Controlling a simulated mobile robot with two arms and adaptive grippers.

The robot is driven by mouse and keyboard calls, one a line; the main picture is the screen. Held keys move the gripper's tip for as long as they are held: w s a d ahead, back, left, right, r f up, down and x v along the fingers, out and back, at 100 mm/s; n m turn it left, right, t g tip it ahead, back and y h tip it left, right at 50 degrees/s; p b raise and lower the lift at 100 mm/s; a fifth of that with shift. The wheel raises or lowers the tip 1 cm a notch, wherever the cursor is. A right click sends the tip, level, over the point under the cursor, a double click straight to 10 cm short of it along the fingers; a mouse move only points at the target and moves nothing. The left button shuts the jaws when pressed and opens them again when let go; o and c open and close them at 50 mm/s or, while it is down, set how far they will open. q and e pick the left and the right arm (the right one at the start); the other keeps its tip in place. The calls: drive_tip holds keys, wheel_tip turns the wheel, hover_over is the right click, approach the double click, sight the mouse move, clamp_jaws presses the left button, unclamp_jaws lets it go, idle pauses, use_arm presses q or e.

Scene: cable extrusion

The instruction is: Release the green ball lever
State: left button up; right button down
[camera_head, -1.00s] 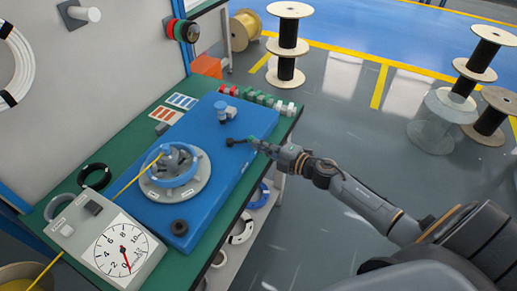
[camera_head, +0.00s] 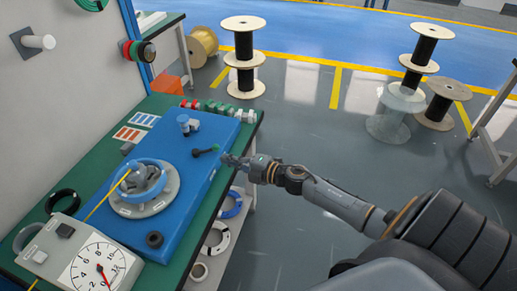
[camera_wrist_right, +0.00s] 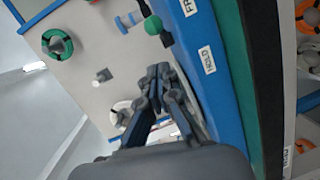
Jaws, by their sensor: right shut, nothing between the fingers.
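The green ball lever (camera_head: 207,151) sits on the right part of the blue machine base (camera_head: 203,182). It has a black hub and a short arm ending in a green ball. The green ball (camera_wrist_right: 153,25) also shows at the top of the right wrist view, beside a label partly cut off, "FR". A "HOLD" label (camera_wrist_right: 207,60) is nearby on the blue base. My right gripper (camera_head: 227,158) is just right of and nearer than the ball, apart from it. Its fingers (camera_wrist_right: 157,92) are shut and empty. My left gripper is not in view.
A small blue fitting (camera_head: 187,124) is behind the lever.

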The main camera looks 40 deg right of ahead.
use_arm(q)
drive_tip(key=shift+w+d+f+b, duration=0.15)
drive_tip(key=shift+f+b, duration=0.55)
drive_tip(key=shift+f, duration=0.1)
use_arm(e)
drive_tip(key=d+v, duration=0.1)
drive_tip(key=v, duration=0.8)
drive_tip(key=shift+w, duration=0.25)
drive_tip(key=shift+d+f, duration=0.15)
drive_tip(key=shift+f, duration=0.1)
